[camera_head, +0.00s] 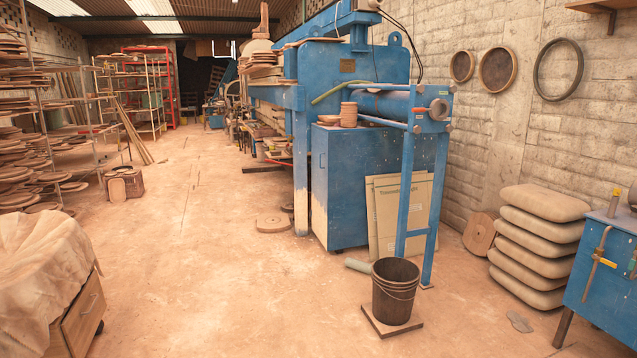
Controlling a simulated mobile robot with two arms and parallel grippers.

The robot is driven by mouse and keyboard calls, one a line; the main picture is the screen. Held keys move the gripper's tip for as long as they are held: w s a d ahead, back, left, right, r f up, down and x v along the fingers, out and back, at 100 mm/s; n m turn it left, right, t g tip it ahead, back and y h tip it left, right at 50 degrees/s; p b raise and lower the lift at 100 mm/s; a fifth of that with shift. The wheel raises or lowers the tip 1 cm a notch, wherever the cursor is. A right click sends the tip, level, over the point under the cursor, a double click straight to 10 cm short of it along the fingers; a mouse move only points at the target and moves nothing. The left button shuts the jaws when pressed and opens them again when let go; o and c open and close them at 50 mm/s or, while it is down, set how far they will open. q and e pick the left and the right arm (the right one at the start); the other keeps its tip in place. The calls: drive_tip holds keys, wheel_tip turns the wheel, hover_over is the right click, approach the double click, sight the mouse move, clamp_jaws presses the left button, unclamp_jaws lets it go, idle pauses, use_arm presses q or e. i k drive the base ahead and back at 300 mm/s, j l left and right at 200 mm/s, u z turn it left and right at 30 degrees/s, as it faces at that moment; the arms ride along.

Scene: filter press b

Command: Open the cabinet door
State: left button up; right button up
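A blue metal cabinet (375,165) stands in the middle distance as part of the blue press. Its narrow left face (320,185) looks shut, and a small dark mark there may be a handle or latch. A low wooden cabinet (82,318) with a small handle and a dark wheel stands at the lower left, partly under a dusty cloth (38,265). Its visible front looks shut. I cannot tell which of the two the task means. Neither of my grippers is in view.
The dusty floor (215,270) is clear in the middle. A black bucket (395,285) on a board, a blue frame (405,185) and leaning panels (400,215) stand before the blue cabinet. Stacked sacks (540,245) and a blue bench (610,280) are at right, shelves (95,110) at left.

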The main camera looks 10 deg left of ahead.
sight(318, 145)
drive_tip(key=i+u, duration=0.15)
drive_tip(key=u, duration=0.15)
drive_tip(key=i+j+u, duration=0.1)
drive_tip(key=u, duration=0.15)
drive_tip(key=i, duration=3.15)
drive_tip(key=i+j+z, duration=0.1)
drive_tip(key=i, duration=0.95)
drive_tip(key=i+j, duration=0.1)
drive_tip(key=i, duration=0.95)
drive_tip(key=i+j, duration=0.1)
drive_tip(key=i, duration=0.95)
